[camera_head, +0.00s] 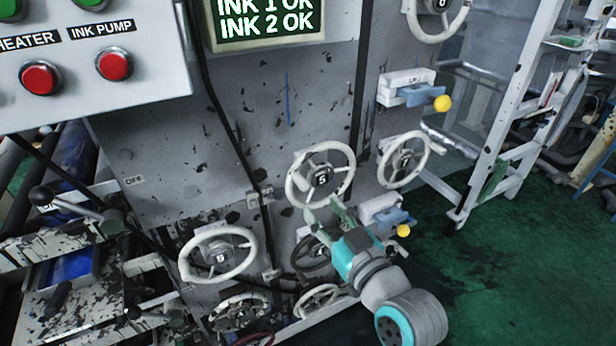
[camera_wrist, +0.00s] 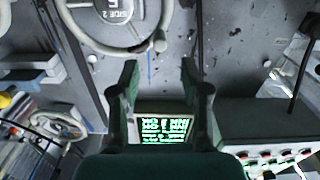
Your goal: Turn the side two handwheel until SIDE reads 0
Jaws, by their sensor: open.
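The side two handwheel (camera_head: 322,179) is a pale, spoked wheel on the grey panel below the green display. Its hub seems to read 5. In the wrist view the handwheel (camera_wrist: 115,12) appears upside down at the top, cut off by the frame, with "SIDE 2" on its hub. My gripper (camera_head: 325,207) is open and empty, in front of the wheel's lower rim in the head view. In the wrist view my gripper (camera_wrist: 158,72) has its fingers apart, with bare panel between them and the rim beyond the left fingertip. I cannot tell whether it touches the rim.
Similar handwheels stand at right (camera_head: 405,160), lower left (camera_head: 218,253) and top right (camera_head: 437,20). Yellow-knobbed levers (camera_head: 442,103) (camera_head: 403,230) project at right. A control box (camera_head: 90,60) with red buttons and the ink display (camera_head: 265,22) are above. Green floor (camera_head: 530,260) is open at right.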

